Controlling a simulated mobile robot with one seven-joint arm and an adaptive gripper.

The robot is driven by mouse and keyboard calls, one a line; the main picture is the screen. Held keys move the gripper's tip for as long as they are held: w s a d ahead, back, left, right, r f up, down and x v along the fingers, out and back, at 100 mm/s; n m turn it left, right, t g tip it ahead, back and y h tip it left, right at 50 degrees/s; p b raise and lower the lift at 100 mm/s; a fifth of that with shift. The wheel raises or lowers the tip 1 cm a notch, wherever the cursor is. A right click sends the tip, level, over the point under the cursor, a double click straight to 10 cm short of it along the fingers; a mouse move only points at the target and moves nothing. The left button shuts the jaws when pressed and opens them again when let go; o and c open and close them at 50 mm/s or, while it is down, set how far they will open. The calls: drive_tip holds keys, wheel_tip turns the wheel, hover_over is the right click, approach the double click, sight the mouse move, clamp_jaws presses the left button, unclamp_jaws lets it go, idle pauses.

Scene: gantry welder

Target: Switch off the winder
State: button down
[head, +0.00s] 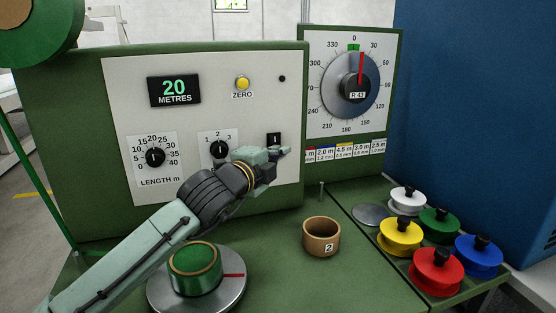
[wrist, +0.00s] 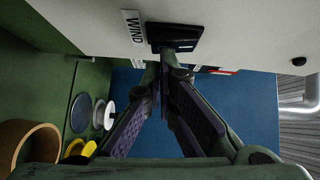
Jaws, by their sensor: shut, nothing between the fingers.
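The winder switch (head: 274,139) is a small black rocker on the pale front panel, with a white mark on its upper part. In the wrist view the switch (wrist: 175,36) sits beside a label reading WIND. My gripper (head: 286,151) is shut and empty, with its tips just below the switch in the head view. In the wrist view my gripper's fingertips (wrist: 163,72) come together close to the switch's edge; I cannot tell whether they touch it. The WIND label is hidden behind my gripper in the head view.
The panel also has a display (head: 174,90) reading 20 METRES, a yellow ZERO button (head: 242,83), a length knob (head: 155,157) and a three-position knob (head: 219,149). A dial (head: 357,87) stands at right. Below are a brown cup (head: 321,238), a green drum (head: 195,268) and several coloured spools (head: 437,270).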

drive_tip(key=shift+w+f+p, duration=0.1)
drive_tip(key=shift+f+p, duration=0.05)
drive_tip(key=shift+p, duration=0.15)
drive_tip(key=shift+p, duration=0.35)
